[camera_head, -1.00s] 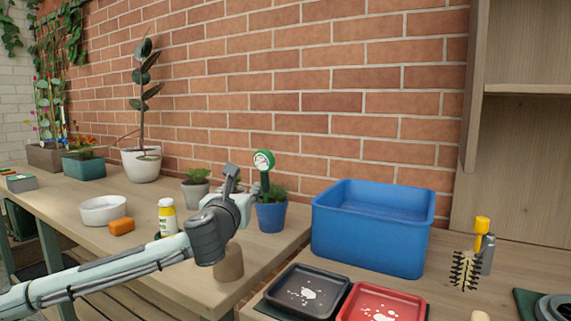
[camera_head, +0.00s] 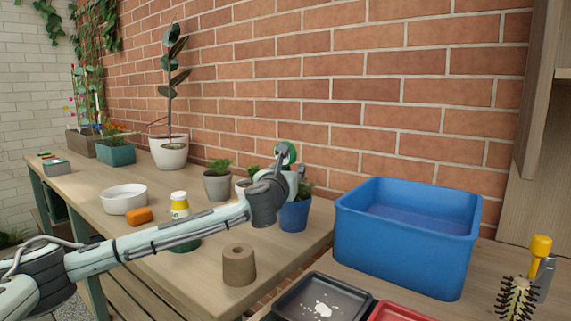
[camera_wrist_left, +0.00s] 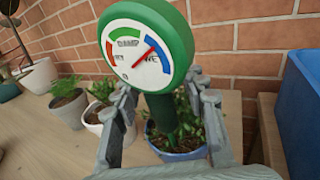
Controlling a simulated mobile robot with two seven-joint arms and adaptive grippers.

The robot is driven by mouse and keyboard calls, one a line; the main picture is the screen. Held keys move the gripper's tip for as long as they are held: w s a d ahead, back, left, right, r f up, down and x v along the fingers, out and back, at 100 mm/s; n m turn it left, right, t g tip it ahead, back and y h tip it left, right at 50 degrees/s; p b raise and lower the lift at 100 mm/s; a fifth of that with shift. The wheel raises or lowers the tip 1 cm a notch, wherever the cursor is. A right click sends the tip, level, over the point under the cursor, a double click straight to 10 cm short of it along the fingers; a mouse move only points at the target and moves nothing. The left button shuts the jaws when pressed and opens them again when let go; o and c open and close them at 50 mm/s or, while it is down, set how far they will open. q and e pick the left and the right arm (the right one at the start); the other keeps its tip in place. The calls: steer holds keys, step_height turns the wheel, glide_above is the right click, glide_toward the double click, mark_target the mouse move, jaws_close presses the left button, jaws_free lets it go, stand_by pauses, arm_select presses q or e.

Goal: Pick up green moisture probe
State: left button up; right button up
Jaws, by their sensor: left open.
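The green moisture probe (camera_head: 291,150) stands upright in a plant in a blue pot (camera_head: 294,215), largely hidden by my left gripper in the head view. In the left wrist view the probe (camera_wrist_left: 150,45) shows its round white dial with a red needle, and its stem goes down into the leaves of the blue pot (camera_wrist_left: 178,150). My left gripper (camera_head: 290,165) is open. In the left wrist view its fingers (camera_wrist_left: 163,100) stand on either side of the probe's stem, apart from it as far as I can tell. My right gripper is not in view.
A blue bin (camera_head: 405,240) stands right of the pot. Small potted plants (camera_head: 217,182) stand to the left. A brown spool-like roll (camera_head: 239,265), yellow-labelled bottle (camera_head: 180,206), orange block (camera_head: 139,216) and white bowl (camera_head: 123,200) are on the bench. A black tray (camera_head: 322,298) is in front.

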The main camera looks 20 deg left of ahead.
arm_select(q)
steer(key=shift+w, duration=0.4)
steer(key=shift+c, duration=0.5)
jaws_close()
